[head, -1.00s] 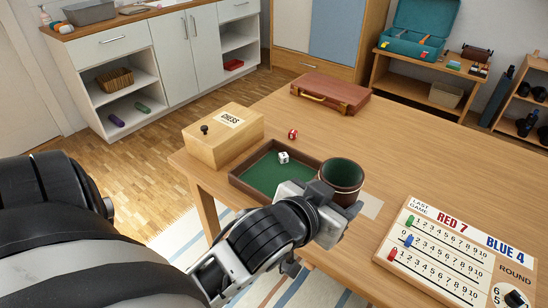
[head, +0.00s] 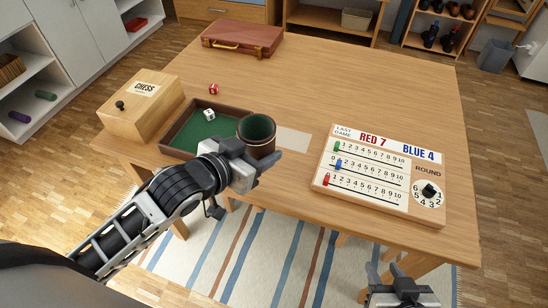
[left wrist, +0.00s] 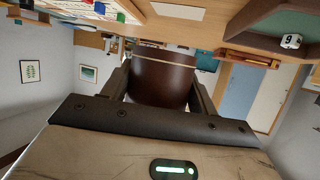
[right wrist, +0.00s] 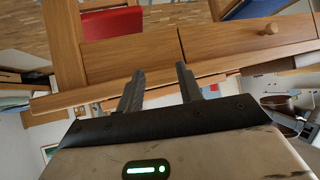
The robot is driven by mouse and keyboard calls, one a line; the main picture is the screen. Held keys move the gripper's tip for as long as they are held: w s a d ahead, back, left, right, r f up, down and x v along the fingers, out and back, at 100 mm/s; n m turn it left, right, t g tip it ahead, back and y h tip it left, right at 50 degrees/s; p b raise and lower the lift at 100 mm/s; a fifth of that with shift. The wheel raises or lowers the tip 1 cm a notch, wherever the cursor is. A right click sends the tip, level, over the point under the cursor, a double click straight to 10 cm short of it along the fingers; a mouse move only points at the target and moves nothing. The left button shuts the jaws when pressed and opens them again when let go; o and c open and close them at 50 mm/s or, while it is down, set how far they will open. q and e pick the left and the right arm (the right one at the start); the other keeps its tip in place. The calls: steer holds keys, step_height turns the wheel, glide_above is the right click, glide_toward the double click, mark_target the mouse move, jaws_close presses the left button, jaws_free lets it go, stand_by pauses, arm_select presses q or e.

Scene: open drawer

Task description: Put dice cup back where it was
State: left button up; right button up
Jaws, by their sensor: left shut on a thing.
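The dice cup (head: 257,142) is dark brown with a green lining and stands upright in the head view. My left gripper (head: 250,168) is shut on it from the near side. In the left wrist view the cup (left wrist: 163,78) sits between the two fingers. The cup is beside the right end of the green-lined tray (head: 182,150); whether its base touches the table is hidden. A pale rectangle (head: 294,140) lies on the table just right of the cup. My right gripper (head: 396,278) is empty and open at the table's near side, its fingers apart in the right wrist view (right wrist: 160,88).
A white die (head: 209,114) lies in the tray and a red die (head: 213,89) behind it. The chess box (head: 141,108) stands left, the score board (head: 378,178) right, a brown case (head: 242,40) at the back. The table's middle (head: 330,85) is clear.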

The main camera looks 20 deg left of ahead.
arm_select(q)
steer(key=b, duration=0.1)
glide_above(274, 169)
step_height(274, 169, down, 6)
steer(key=shift+s+a+r, duration=0.1)
steer(key=shift+r, duration=0.05)
steer(key=shift+w+f, duration=0.15)
steer(key=shift+f, duration=0.8)
steer(key=shift+w+f, duration=0.1)
steer(key=shift+f, duration=0.8)
steer(key=shift+f+b, duration=0.15)
steer(key=shift+b, duration=0.15)
steer(key=o, duration=1)
steer(key=shift+s+r, duration=0.1)
steer(key=shift+r, duration=0.1)
steer(key=p+v, duration=0.1)
steer(key=v, duration=1)
steer(key=s+d+f, duration=0.1)
steer(key=s+f, duration=0.1)
steer(key=s+d+f+n+g+y, duration=0.1)
steer(key=s+f, duration=0.2)
steer(key=s+d+f+g, duration=0.1)
steer(key=s+f, duration=0.2)
steer(key=shift+f+n, duration=0.1)
steer(key=shift+n, duration=0.2)
